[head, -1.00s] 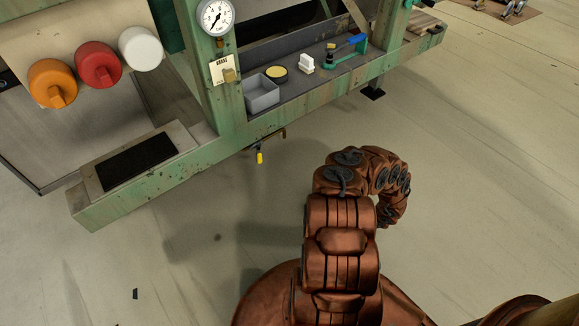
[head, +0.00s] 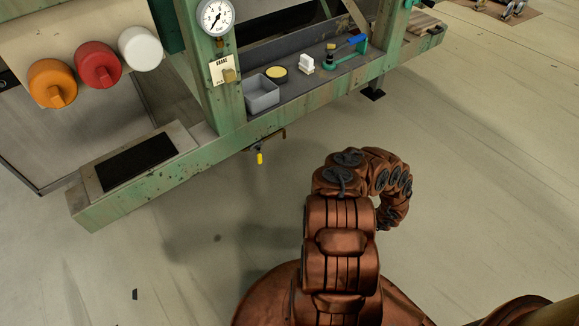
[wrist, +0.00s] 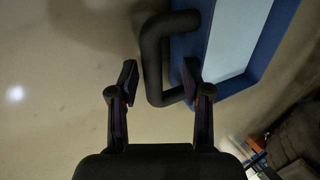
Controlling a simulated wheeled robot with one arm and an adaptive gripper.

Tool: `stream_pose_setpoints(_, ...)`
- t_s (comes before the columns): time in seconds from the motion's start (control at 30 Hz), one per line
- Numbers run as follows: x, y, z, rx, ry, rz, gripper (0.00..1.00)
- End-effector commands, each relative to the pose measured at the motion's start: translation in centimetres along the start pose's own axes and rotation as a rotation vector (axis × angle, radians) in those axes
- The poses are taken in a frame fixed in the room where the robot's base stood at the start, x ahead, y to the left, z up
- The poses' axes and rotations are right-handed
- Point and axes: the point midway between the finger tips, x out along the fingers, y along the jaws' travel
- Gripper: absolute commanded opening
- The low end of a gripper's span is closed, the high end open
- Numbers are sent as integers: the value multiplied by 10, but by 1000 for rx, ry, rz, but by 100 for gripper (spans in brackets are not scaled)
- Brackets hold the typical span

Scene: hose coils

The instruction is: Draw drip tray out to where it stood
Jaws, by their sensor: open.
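In the wrist view, my gripper (wrist: 159,76) is open, with its two dark fingers apart and nothing clamped between them. A black U-shaped handle (wrist: 151,60) shows between and beyond the fingertips. The right fingertip appears in the handle's opening; I cannot tell whether it touches. The handle joins a blue-rimmed tray (wrist: 185,62) with a pale inside, which looks like the drip tray, at the upper right. In the head view, my arm hides the gripper, and the tray does not show.
A green machine bench (head: 170,185) runs across the upper left of the head view. It carries a small grey bin (head: 262,97), a pressure gauge (head: 216,17) and knobs. A yellow-tipped lever (head: 260,157) hangs under its edge. Dark clutter (wrist: 295,140) lies at lower right in the wrist view.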

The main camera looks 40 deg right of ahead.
Motion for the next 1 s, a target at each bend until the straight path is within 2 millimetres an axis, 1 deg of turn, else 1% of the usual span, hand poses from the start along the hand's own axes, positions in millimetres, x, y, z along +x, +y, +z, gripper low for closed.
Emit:
stream_pose_setpoints(0.37, -1, 0, 0, 0, 0, 0, 48)
stream_pose_setpoints(1.0, -22, -1, 0, -1, 0, -1, 48)
